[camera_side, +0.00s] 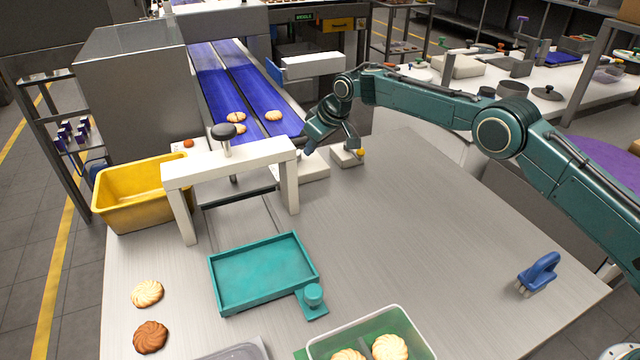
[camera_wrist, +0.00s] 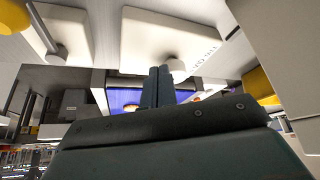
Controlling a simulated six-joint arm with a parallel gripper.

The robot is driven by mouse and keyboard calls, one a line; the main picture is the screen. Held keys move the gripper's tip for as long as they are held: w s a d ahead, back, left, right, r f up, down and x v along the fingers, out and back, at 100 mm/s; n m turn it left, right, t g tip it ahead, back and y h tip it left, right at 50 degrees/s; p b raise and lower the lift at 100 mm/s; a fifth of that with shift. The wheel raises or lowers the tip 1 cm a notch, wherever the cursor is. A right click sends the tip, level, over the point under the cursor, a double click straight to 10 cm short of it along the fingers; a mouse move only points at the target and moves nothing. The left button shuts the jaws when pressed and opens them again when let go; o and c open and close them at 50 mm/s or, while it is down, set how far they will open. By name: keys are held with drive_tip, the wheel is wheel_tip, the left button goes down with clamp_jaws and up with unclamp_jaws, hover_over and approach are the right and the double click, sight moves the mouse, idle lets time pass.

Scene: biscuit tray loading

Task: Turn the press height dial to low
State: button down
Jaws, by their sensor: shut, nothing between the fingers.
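The press (camera_side: 230,163) is a white arch with a dark-topped plunger (camera_side: 226,132), standing at the back left of the table. A low white box (camera_side: 312,169) sits beside its right leg. In the wrist view the white box (camera_wrist: 165,30) fills the upper middle, with a pale round knob (camera_wrist: 177,66), likely the dial, at its edge and small lettering near it. My gripper (camera_side: 308,150) is shut and empty just above the box; in the wrist view its fingertips (camera_wrist: 157,72) are close beside the knob. Whether they touch, and the dial's setting, cannot be told.
A smaller pale box with a yellow knob (camera_side: 361,152) lies right of my gripper. A yellow bin (camera_side: 135,197), teal tray (camera_side: 262,270), loose biscuits (camera_side: 147,293) and blue brush (camera_side: 538,275) are around. Blue conveyor belts (camera_side: 235,90) run behind. The table's middle right is clear.

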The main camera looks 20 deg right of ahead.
drive_tip(key=shift+r, duration=2.45)
drive_tip(key=a, duration=0.1)
drive_tip(key=s+a+r, duration=0.1)
drive_tip(key=a, duration=0.1)
drive_tip(key=shift+s, duration=0.1)
drive_tip(key=shift+f, duration=0.15)
drive_tip(key=shift+d+f, duration=0.1)
drive_tip(key=shift+f, duration=3.3)
drive_tip(key=shift+w, duration=0.2)
drive_tip(key=shift+w+d, duration=0.2)
drive_tip(key=shift+d, duration=0.45)
